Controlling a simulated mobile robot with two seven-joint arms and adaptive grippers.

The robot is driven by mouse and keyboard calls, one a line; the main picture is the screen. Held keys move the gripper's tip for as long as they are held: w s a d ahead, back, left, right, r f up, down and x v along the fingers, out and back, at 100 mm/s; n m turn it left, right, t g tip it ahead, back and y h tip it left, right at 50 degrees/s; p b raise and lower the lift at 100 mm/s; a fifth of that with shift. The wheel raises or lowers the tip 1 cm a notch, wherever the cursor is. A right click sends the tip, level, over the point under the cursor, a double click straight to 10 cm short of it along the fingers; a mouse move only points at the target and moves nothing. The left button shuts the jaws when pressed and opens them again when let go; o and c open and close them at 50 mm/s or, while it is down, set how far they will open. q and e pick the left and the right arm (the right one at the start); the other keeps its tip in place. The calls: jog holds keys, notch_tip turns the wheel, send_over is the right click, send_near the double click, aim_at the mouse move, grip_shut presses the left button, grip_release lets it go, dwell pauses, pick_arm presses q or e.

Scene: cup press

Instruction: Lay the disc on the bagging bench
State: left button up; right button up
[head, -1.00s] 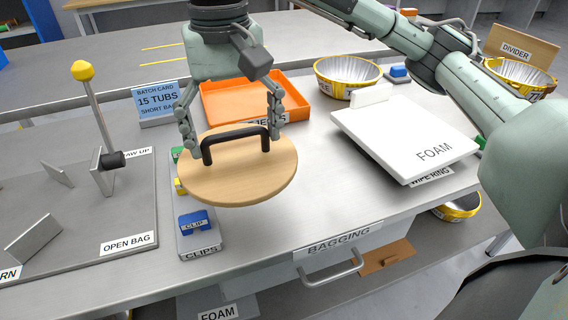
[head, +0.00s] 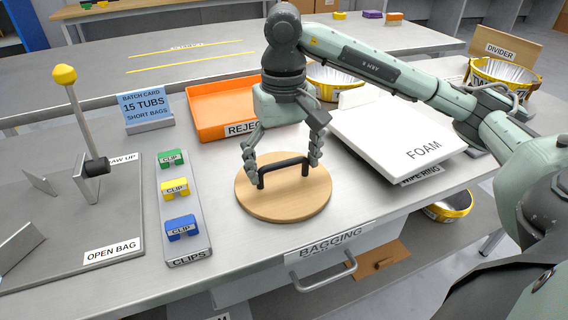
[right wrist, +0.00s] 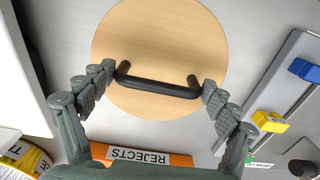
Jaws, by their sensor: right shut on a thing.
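The disc (head: 283,206) is a round pale wooden plate with a black bar handle (head: 284,168). It lies flat at the bagging bench top (head: 225,180), between the clips tray and the foam block, and looks to be resting on it. My right gripper (head: 283,160) is above the disc, its fingers closed on the two ends of the handle. The right wrist view shows the disc (right wrist: 160,45) with one fingertip at each handle end. My left gripper is not in view.
The clips tray (head: 187,253) with green, yellow and blue clips is left of the disc. The orange rejects tray (head: 205,120) is behind it. The white foam block (head: 395,135) is at the right. The open-bag fixture (head: 70,220) stands at far left. Bench is clear in front.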

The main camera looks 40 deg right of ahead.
aim_at(283, 162)
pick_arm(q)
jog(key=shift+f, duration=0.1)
pick_arm(e)
jog(key=shift+f, duration=0.1)
jog(key=o, duration=1.1)
jog(key=shift+c, duration=0.2)
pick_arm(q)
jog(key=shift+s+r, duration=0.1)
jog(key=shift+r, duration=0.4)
pick_arm(e)
notch_tip(283, 162, up, 6)
jog(key=shift+w+f+p, duration=0.1)
jog(key=shift+f+p, duration=0.15)
jog(key=shift+p, duration=0.25)
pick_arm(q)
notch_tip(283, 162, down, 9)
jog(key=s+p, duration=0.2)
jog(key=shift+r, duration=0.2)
pick_arm(e)
notch_tip(283, 162, up, 7)
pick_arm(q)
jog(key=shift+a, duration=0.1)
pick_arm(e)
jog(key=shift+f, duration=0.1)
